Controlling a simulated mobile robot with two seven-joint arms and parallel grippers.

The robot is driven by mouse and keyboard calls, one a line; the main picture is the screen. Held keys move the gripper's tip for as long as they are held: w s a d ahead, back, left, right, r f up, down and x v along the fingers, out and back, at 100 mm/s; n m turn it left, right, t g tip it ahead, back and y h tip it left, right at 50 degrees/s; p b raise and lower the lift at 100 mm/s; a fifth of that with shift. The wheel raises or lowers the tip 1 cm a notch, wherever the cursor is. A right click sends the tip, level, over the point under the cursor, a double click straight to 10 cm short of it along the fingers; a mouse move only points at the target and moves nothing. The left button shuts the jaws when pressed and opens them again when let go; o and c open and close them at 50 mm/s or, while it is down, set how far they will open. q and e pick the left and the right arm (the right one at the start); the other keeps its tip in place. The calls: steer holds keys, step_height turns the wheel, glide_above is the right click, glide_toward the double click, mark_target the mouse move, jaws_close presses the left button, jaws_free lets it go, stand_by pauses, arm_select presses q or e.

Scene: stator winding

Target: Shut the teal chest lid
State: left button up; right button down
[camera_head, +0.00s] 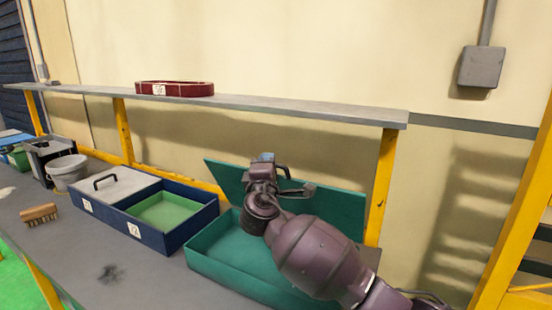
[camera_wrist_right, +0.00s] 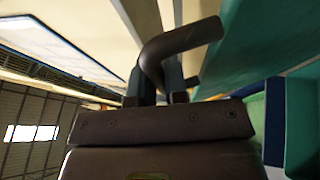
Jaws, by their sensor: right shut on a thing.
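The teal chest (camera_head: 215,262) stands on the workbench with its lid (camera_head: 335,205) raised and leaning back at the rear. The chest's visible interior looks empty. My right gripper (camera_head: 292,186) is in front of the raised lid, and my right arm hides part of the lid and the chest's right side. In the right wrist view the gripper (camera_wrist_right: 160,88) is shut on a dark bent bar, which looks like the lid handle (camera_wrist_right: 185,40). The teal lid surface (camera_wrist_right: 260,40) shows beside it. My left gripper is not in view.
A blue box (camera_head: 185,232) with a green compartment and grey handled lid stands left of the chest. A brush (camera_head: 40,214) and white bucket (camera_head: 67,172) are farther left. A shelf (camera_head: 300,108) bearing a red ring (camera_head: 175,89) runs above, behind the chest.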

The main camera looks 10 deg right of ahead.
steer(key=shift+s+a+f, duration=0.3)
steer(key=shift+s+f, duration=0.1)
steer(key=shift+s, duration=0.1)
steer(key=shift+s+a+f, duration=0.3)
steer(key=shift+s+f, duration=0.05)
steer(key=shift+s, duration=0.15)
steer(key=c, duration=1.2)
jaws_free()
steer(key=shift+o, duration=0.2)
steer(key=shift+s, duration=0.1)
steer(key=v, duration=1)
steer(key=shift+s+b, duration=0.3)
